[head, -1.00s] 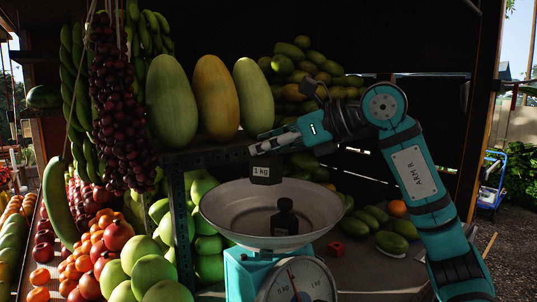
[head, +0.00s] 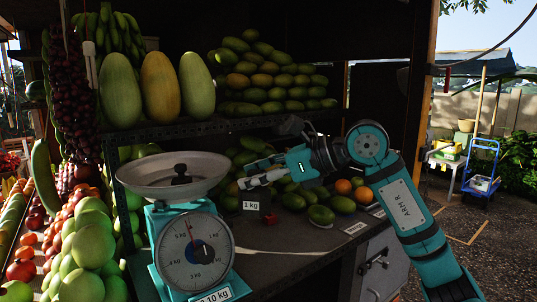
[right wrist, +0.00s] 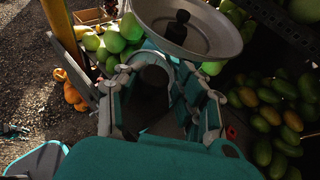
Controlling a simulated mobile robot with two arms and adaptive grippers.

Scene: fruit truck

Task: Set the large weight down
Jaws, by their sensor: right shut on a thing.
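The large weight (head: 257,199), a dark block with a white "1 kg" label, hangs below the fingers of my right gripper (head: 247,181). The gripper is shut on it, to the right of the scale pan and low near the counter. I cannot tell whether its base touches the counter. In the right wrist view, the weight is a dark shape (right wrist: 152,98) between the fingers, mostly in shadow. A smaller dark weight (head: 181,174) stands in the pan (head: 150,185) of the teal scale (head: 163,222). My left gripper is not in view.
A small red piece (head: 270,218) lies on the counter (head: 300,235), close to the held weight. Mangoes lie behind it. A shelf (head: 190,128) with melons and mangoes stands above. Green fruit is heaped left of the scale. The front of the counter is clear.

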